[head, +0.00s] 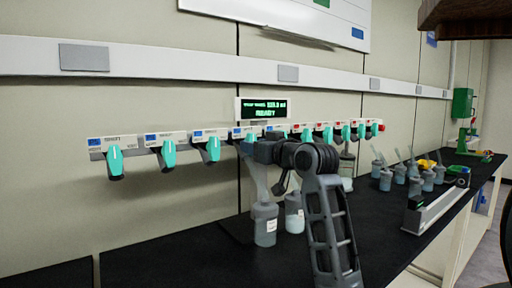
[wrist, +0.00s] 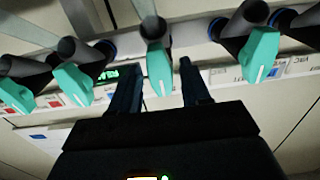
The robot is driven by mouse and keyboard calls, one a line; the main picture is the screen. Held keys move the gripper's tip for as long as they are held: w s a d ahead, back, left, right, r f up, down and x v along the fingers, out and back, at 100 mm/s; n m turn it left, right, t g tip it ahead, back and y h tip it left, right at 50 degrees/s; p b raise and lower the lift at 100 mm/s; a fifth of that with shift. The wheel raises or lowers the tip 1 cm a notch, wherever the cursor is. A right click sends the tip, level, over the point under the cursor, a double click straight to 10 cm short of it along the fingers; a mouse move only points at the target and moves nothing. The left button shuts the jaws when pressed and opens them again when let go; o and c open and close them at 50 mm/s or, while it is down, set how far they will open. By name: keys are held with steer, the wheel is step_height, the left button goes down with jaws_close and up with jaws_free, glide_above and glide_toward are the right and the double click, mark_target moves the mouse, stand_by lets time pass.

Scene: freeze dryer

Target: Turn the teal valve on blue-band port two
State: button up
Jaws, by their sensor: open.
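A row of ports with teal valves runs along the wall in the head view. The blue-band ports are on the left, with teal valves (head: 115,160), (head: 167,153) and (head: 211,148). The port numbers are too small to read, so I cannot tell which is port two. My gripper (head: 262,150) is at the row just right of these three, hiding part of a valve there. In the wrist view my gripper (wrist: 157,72) is open, with one teal valve (wrist: 160,72) showing between its fingers. Contact is not clear. Another teal valve (wrist: 261,55) is to the right, beside a blue label.
Red-band ports (head: 306,132) continue to the right. A green display (head: 264,109) sits above the row. Flasks (head: 265,224) stand on the black bench below my arm; more bottles (head: 386,179) and a grey rail-like device (head: 436,208) are farther right. The bench at left is clear.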

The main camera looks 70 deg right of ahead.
steer(key=b+v, duration=0.1)
steer(key=v, duration=0.7)
steer(key=shift+w, duration=0.1)
stand_by(0.4)
steer(key=w+a+f+y, duration=0.1)
steer(key=w+a+f, duration=0.3)
steer(key=a+f, duration=0.7)
steer(key=s+a+f+y, duration=0.1)
steer(key=s+a+f, duration=0.1)
steer(key=a+f, duration=0.3)
steer(key=s+a+f+y, duration=0.1)
steer(key=s+a+f, duration=0.1)
steer(key=a+f, duration=0.4)
steer(key=s+a+f+y, duration=0.1)
steer(key=s+a+f, duration=0.1)
steer(key=a+f, duration=0.3)
steer(key=shift+s+a+f+n, duration=0.15)
steer(key=shift+s+f+n, duration=0.15)
steer(key=shift+f, duration=0.1)
steer(key=s+a+f+n+y, duration=0.1)
steer(key=s+a+n+y, duration=0.1)
steer(key=s+a, duration=0.3)
steer(key=s+a+f+n+y, duration=0.1)
steer(key=s+a+n+y, duration=0.2)
steer(key=s, duration=1.1)
steer(key=a, duration=0.3)
steer(key=shift+a+f+n+g, duration=0.25)
steer(key=shift+a+n+g, duration=0.05)
steer(key=shift+a, duration=0.05)
